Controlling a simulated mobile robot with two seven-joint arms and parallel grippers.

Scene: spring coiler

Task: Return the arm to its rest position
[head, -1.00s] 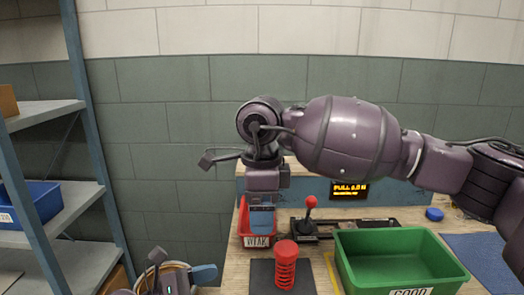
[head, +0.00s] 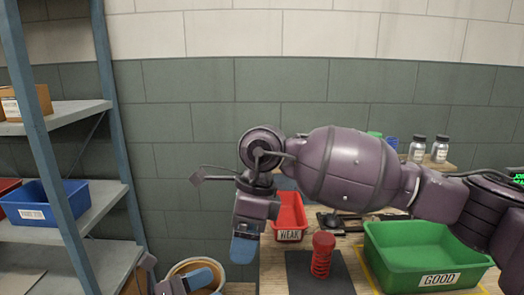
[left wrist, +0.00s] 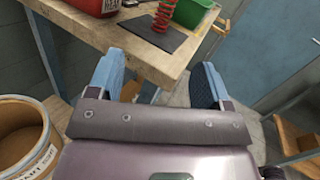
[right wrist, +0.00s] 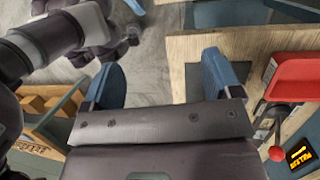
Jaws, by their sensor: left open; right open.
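My right arm crosses the head view from the right, and its gripper (head: 245,248) hangs pointing down just left of the red WEAK bin (head: 290,217). In the right wrist view its blue fingers (right wrist: 163,78) are apart with nothing between them. My left gripper (head: 190,281) shows low in the head view, partly cut off by the bottom edge. In the left wrist view its fingers (left wrist: 158,78) are open and empty, near the table's edge. A red spring (head: 321,256) stands upright on a black mat (head: 300,278).
A green GOOD bin (head: 415,245) stands on the table right of the spring. A round tub (left wrist: 22,130) is beside my left gripper. A metal shelf (head: 75,215) with a blue bin (head: 45,203) stands left. A red-knobbed lever (right wrist: 276,153) shows in the right wrist view.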

